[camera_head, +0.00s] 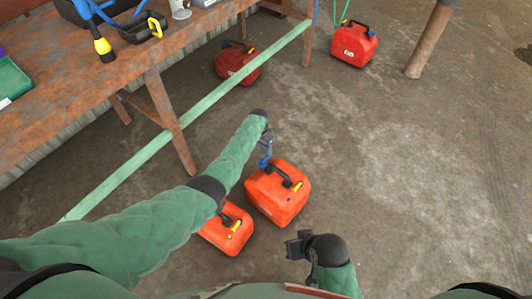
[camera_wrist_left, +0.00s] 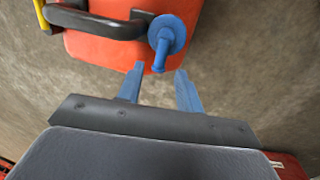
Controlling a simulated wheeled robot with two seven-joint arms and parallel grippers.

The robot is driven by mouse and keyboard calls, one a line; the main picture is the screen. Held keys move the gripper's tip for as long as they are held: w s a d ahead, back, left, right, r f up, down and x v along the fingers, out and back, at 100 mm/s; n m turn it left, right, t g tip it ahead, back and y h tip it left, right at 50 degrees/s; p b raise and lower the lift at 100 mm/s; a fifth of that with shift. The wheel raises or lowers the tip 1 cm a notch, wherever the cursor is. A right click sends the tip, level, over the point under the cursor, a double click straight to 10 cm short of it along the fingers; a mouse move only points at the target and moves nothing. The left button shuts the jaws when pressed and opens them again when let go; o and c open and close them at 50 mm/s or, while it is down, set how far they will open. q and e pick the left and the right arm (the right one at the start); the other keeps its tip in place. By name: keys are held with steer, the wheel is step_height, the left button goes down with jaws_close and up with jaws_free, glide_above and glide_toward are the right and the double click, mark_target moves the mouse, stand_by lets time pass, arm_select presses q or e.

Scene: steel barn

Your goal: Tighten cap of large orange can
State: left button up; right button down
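The large orange can (camera_head: 283,202) stands upright on the floor, with a black handle and a yellow piece on top. Its blue cap (camera_wrist_left: 167,36), with a short stem, shows at the can's edge in the left wrist view, where part of the can (camera_wrist_left: 105,47) is also visible. My left gripper (camera_head: 264,160) is over the can's far left edge by the cap. In the left wrist view its blue fingers (camera_wrist_left: 160,69) are apart, with bare floor between them and the cap just beyond their tips. My right gripper (camera_head: 297,246) is in front of the can, apart from it; its finger opening is unclear.
A smaller orange can (camera_head: 230,236) stands close at the left, partly behind my left arm. Red cans stand farther off, one (camera_head: 230,66) under the rusty workbench (camera_head: 90,95) and one (camera_head: 353,50) by a post (camera_head: 432,40). Floor at the right is clear.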

arm_select(q)
steer(key=shift+w+a+r, duration=0.15)
steer(key=shift+r, duration=0.95)
steer(key=shift+w+a+r, duration=0.1)
steer(key=shift+a+r, duration=0.05)
steer(key=shift+r, duration=0.95)
arm_select(e)
steer(key=shift+s+d+r, duration=0.15)
steer(key=shift+d, duration=0.25)
